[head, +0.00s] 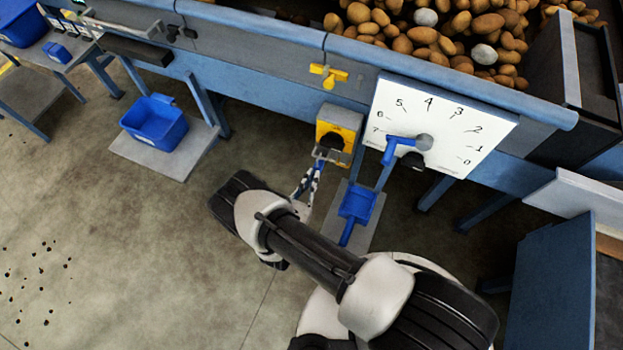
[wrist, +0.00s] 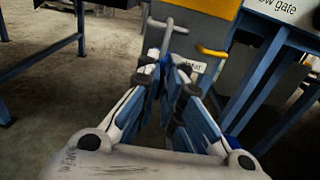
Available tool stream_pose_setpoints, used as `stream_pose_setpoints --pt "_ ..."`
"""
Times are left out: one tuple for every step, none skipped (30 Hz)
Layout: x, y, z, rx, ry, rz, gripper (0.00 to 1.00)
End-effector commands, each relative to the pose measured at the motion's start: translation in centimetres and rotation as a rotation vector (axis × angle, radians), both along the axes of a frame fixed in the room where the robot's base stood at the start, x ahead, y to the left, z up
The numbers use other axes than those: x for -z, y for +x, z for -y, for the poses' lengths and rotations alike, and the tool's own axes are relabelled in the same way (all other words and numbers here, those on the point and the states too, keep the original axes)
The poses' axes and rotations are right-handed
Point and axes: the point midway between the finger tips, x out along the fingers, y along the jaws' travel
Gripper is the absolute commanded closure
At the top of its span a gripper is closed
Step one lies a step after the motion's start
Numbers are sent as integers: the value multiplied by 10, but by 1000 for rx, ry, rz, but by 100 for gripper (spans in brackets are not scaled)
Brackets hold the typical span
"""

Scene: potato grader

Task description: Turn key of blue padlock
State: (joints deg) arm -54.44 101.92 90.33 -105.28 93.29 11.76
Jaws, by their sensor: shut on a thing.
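My gripper (head: 315,172) reaches up to the front of the yellow and grey switch box (head: 351,137), just below its black knob (head: 331,142). In the wrist view my gripper (wrist: 169,72) is shut at the tips around the blue padlock, whose body is mostly hidden between the blue-sided fingers. A grey bent shackle (wrist: 167,37) rises from the fingertips in front of the box. The key cannot be made out. A white label (wrist: 193,66) on the box shows behind the fingertips.
A white dial board (head: 440,125) with a blue lever (head: 400,146) stands right of the box. A yellow valve handle (head: 328,74) is above. A blue bin (head: 155,122) sits left. Potatoes (head: 425,37) lie behind the rail.

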Motion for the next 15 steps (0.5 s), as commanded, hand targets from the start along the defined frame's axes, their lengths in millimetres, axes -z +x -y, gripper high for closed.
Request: stream_pose_setpoints --pt "0 0 0 0 -2 -2 100" --pt "0 0 0 0 -4 -3 100" --pt "0 0 0 0 -9 -4 100" --pt "0 0 0 0 -15 -6 100" --pt "0 0 0 0 -21 -9 100" --pt "0 0 0 0 -33 -13 100" --pt "0 0 0 0 -42 -16 100" --pt "0 0 -1 0 -54 -21 100" --pt "0 0 -1 0 -72 -27 100" --pt "0 0 -1 0 -88 -33 100" --pt "0 0 -1 0 -104 -39 100" --pt "0 0 -1 0 -129 -48 100" --pt "1 0 -2 1 -151 -56 100" --pt "1 0 -2 1 -173 -64 100" --pt "1 1 -2 1 -204 -75 100"
